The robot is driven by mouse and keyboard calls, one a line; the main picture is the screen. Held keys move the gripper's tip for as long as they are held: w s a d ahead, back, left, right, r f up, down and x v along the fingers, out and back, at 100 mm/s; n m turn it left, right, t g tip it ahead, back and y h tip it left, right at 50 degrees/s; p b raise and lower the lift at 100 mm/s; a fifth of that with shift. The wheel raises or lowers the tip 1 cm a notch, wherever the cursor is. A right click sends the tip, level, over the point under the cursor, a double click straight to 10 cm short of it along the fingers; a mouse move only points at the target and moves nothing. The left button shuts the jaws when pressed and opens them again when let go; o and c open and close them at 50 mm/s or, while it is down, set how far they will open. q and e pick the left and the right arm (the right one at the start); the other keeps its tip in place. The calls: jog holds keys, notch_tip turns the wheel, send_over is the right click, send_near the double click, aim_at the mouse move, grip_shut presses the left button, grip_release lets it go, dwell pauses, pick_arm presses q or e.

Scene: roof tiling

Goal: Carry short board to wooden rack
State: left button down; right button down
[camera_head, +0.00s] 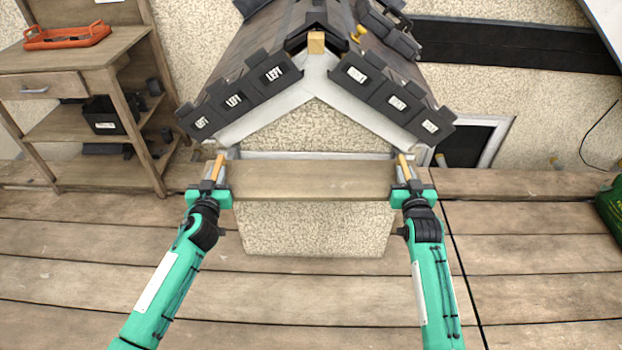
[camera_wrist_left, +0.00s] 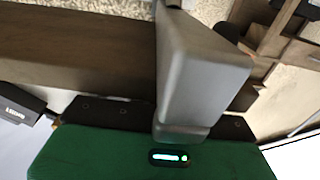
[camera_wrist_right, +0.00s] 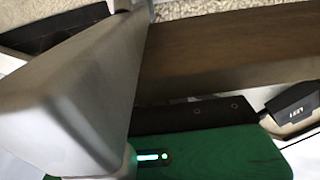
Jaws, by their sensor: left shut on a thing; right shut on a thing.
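The short board (camera_head: 310,180) is a plain brown plank held level, crosswise in front of the small roof model. My left gripper (camera_head: 214,178) is shut on its left end and my right gripper (camera_head: 407,178) is shut on its right end. The board also shows in the left wrist view (camera_wrist_left: 80,50) and in the right wrist view (camera_wrist_right: 230,50), against the grey fingers. The wooden rack (camera_head: 75,55), with a drawer and lower shelves, stands at the left, apart from the board and both grippers. The grippers hide the board's ends.
The roof model has a pale wall (camera_head: 320,225) and black labelled tiles (camera_head: 268,75) on its slopes. An orange tray (camera_head: 66,35) is on the rack top; a black bin (camera_head: 103,115) is on a shelf. A green object (camera_head: 611,210) is at the right edge. Front planks are clear.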

pick_arm(q)
jog(key=shift+r+p, duration=0.3)
pick_arm(e)
jog(key=shift+r, duration=0.25)
